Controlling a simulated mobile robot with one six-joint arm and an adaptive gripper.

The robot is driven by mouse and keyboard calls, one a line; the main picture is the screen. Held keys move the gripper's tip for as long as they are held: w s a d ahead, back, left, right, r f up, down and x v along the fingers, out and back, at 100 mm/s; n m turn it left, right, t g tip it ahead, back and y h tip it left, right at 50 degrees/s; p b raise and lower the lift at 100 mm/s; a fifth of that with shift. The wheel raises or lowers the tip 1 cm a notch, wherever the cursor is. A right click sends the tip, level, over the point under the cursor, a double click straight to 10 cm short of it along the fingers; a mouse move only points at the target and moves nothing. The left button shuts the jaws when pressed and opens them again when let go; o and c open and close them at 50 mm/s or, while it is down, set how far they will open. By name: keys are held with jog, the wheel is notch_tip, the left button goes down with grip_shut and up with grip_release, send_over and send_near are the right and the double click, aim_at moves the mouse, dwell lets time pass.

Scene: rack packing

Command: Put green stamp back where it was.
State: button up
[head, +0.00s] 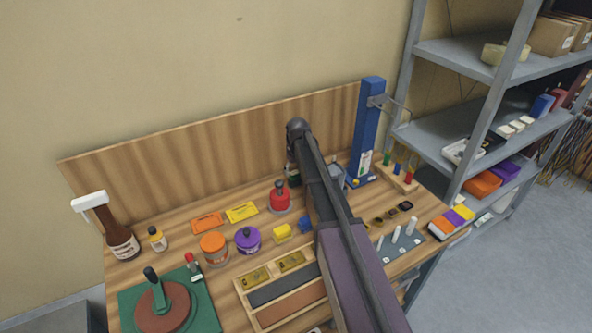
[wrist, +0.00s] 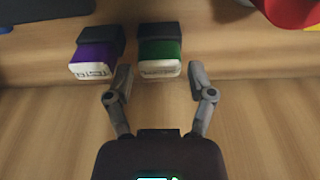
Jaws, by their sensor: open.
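The green stamp (wrist: 160,50) has a dark top and a white printed end, and shows at the top middle of the wrist view. A purple stamp (wrist: 95,56) of the same kind lies left of it, with a small gap between. My gripper (wrist: 161,82) is open and empty. Its two fingertips stand a little short of the green stamp, one to each side of its white end. I cannot tell from this view whether they touch it. In the head view my arm hides most of the gripper and the area around it.
A red jar (head: 280,197) stands left of my arm near the wooden backboard (head: 215,155). A blue post (head: 367,130) and a wooden rack with coloured pieces (head: 397,181) stand to the right. Orange (head: 213,248) and purple (head: 248,240) pots and a tray crowd the front.

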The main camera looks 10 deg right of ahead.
notch_tip(320, 180, up, 11)
jog(key=s+p, duration=0.1)
jog(key=p, duration=0.9)
jog(key=shift+s+d, duration=0.15)
jog(key=shift+d, duration=0.05)
dwell(0.5)
jog(key=s+m+g, duration=0.1)
jog(key=s+m, duration=0.2)
jog(key=s, duration=2.5)
jog(key=shift+f+m, duration=0.15)
jog(key=shift+m, duration=0.15)
jog(key=shift+d, duration=0.1)
notch_tip(320, 180, down, 5)
jog(key=b, duration=0.4)
jog(key=shift+b, duration=0.35)
